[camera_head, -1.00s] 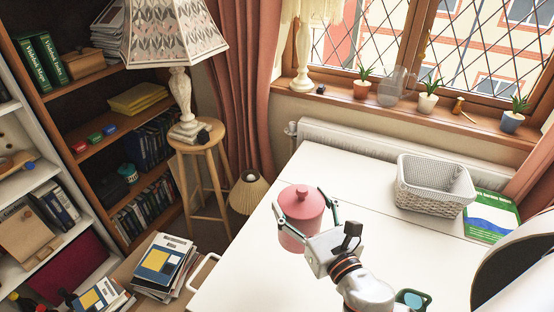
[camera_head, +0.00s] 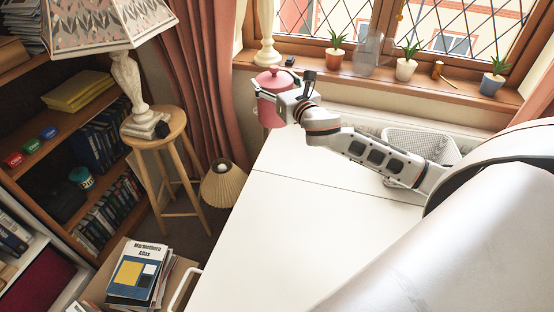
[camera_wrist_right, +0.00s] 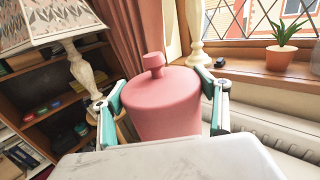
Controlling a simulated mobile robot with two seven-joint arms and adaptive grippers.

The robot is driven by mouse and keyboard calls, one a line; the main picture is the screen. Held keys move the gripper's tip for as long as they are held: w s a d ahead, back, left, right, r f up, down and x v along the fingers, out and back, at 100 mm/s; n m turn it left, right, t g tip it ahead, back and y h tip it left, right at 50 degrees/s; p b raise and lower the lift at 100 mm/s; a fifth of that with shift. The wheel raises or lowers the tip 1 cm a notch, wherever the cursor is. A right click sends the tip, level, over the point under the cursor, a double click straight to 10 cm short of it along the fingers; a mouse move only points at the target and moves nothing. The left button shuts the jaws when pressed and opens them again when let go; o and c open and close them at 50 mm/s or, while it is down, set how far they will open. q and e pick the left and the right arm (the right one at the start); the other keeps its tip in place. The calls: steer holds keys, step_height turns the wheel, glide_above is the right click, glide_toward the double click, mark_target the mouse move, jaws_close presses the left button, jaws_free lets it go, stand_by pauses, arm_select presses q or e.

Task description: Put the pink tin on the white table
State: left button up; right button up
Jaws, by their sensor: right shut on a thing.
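The pink tin (camera_head: 272,80) has a lid with a round knob. My right gripper (camera_head: 268,92) is shut on it, and in the right wrist view the pink tin (camera_wrist_right: 162,104) stands upright between the two fingers of my right gripper (camera_wrist_right: 162,98). In the head view the tin appears at the far left corner of the white table (camera_head: 290,225), near the window sill. I cannot tell whether its base is over the table or beyond its edge; the base looks raised. My left gripper is not in view.
A white basket (camera_head: 425,143) stands at the back of the table, partly behind my right arm. Potted plants (camera_head: 406,62) line the window sill (camera_head: 440,94). A lamp (camera_head: 128,70) stands on a wooden stool (camera_head: 155,130) at left. The table's middle is clear.

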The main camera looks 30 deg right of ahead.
steer(key=shift+w+d+r, duration=0.35)
steer(key=shift+d+r, duration=0.05)
steer(key=shift+d, duration=0.2)
steer(key=shift+w+d+f, duration=0.1)
steer(key=shift+d+f, duration=0.05)
steer(key=shift+f, duration=0.05)
step_height(320, 180, down, 14)
steer(key=b, duration=0.5)
steer(key=shift+f, duration=0.15)
step_height(320, 180, down, 5)
steer(key=shift+r+b, duration=0.1)
steer(key=shift+b, duration=0.95)
steer(key=o, duration=1.5)
steer(key=shift+f, duration=0.3)
steer(key=o, duration=0.5)
steer(key=shift+c, duration=0.2)
steer(key=shift+r, duration=0.1)
